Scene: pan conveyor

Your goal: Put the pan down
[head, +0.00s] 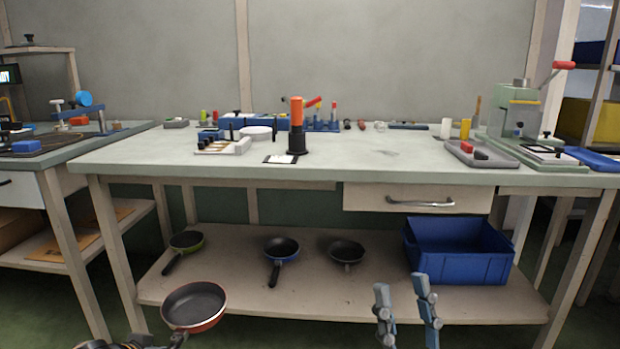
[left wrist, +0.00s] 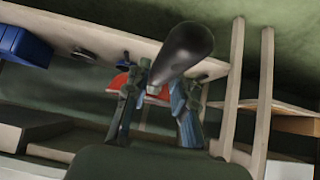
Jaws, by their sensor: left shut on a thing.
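The held pan (head: 194,304) has a dark inside and a red-orange rim. In the head view it is at the lower left, upright, overlapping the front edge of the lower shelf (head: 225,268). I cannot tell its exact height. My left gripper (left wrist: 161,82) is shut on its dark handle (left wrist: 186,52); part of the red pan shows behind the fingers in the left wrist view. In the head view the left gripper is mostly cut off at the bottom edge. My right gripper (head: 405,285) is open and empty, in front of the shelf.
On the lower shelf stand a green pan (head: 187,240), a blue pan (head: 282,249), a dark pan (head: 347,251) and a blue crate (head: 462,262). Bare shelf shows in front of them. The workbench top (head: 370,160) above holds tools; table legs stand at both sides.

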